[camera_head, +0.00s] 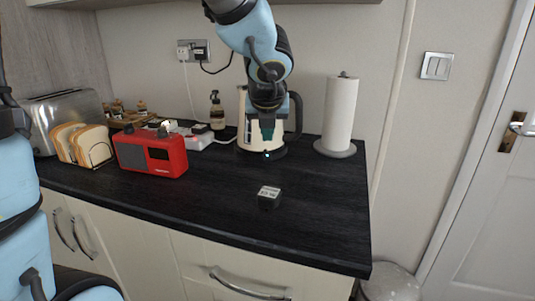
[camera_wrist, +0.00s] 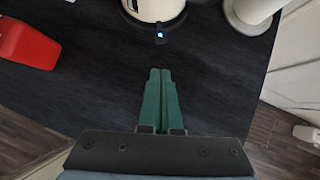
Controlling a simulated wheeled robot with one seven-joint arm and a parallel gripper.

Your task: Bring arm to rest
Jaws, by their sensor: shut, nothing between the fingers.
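My gripper (camera_head: 267,137) hangs from my blue and black arm over the black worktop (camera_head: 215,205), in front of the cream kettle (camera_head: 245,125). In the wrist view my gripper (camera_wrist: 160,72) shows two green fingers closed together with nothing between them. The worktop (camera_wrist: 90,100) lies below it and looks bare around the fingertips. I cannot tell the exact height of the fingers above the worktop.
A red radio (camera_head: 150,153), toast rack (camera_head: 83,145) and toaster (camera_head: 62,112) stand left. A paper towel roll (camera_head: 340,112) stands right. The kettle's base has a lit blue light.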

